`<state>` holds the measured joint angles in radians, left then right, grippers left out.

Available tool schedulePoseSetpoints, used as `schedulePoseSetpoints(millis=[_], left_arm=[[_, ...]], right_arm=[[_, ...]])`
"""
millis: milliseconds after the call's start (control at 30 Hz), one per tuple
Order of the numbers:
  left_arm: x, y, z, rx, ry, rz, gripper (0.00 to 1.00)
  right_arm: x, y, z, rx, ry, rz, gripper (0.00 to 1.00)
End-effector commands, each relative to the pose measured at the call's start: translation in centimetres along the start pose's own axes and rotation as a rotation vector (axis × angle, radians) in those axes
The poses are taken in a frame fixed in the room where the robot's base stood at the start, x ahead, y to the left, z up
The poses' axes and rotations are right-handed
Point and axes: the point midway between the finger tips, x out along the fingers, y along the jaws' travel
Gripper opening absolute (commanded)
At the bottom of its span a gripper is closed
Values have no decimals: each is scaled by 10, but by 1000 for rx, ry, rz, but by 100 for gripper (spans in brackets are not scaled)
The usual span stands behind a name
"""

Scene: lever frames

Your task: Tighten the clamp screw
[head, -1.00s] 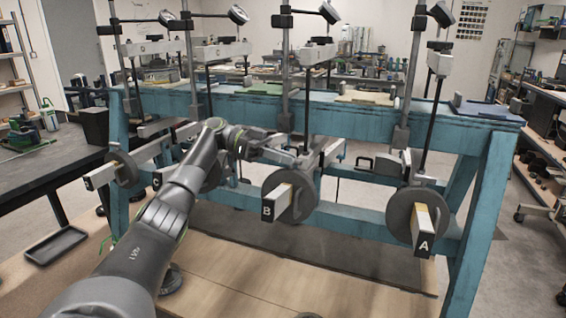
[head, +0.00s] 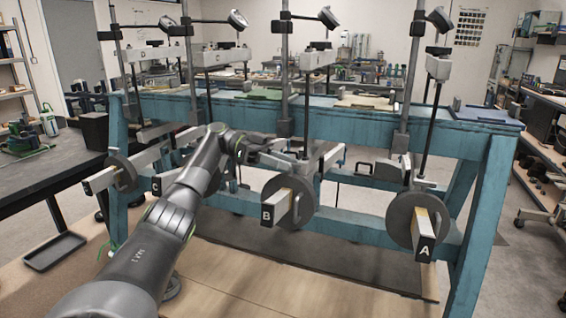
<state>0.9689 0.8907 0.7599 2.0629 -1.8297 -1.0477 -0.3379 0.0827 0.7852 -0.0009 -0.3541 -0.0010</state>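The blue frame (head: 350,124) carries several lever arms with round grey weights. Lever B (head: 283,206) has a disc weight (head: 304,190) near its labelled front end. My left gripper (head: 285,158) is at lever B, just behind and above the disc, close to the beam and its small fittings. I cannot make out the clamp screw clearly. My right gripper is not in view.
Lever A (head: 424,236) with its disc (head: 412,217) stands to the right. Lever C (head: 158,184) is partly behind my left arm. A black tray (head: 54,251) lies at the lower left. Upright rods (head: 284,75) rise behind the levers. Open floor shows to the right.

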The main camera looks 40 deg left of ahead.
Motion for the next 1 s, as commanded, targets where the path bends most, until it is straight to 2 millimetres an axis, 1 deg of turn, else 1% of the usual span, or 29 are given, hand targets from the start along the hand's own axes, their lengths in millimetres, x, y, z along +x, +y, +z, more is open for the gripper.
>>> schedulePoseSetpoints(millis=[233,333,433,600,733,867,1000], left_arm=[[0,0,-1,1,0,-1,35],[-2,2,-9,3,1,-1,35],[-4,5,-24,6,1,-2,35],[-11,12,-58,6,1,-1,35],[-14,16,-79,4,1,-1,35],[-17,19,-92,1,1,0,35],[-18,20,-96,0,0,0,35]], right_arm=[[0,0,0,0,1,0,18],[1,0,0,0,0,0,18],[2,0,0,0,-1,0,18],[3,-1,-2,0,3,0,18],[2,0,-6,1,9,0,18],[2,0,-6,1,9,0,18],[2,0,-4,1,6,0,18]])
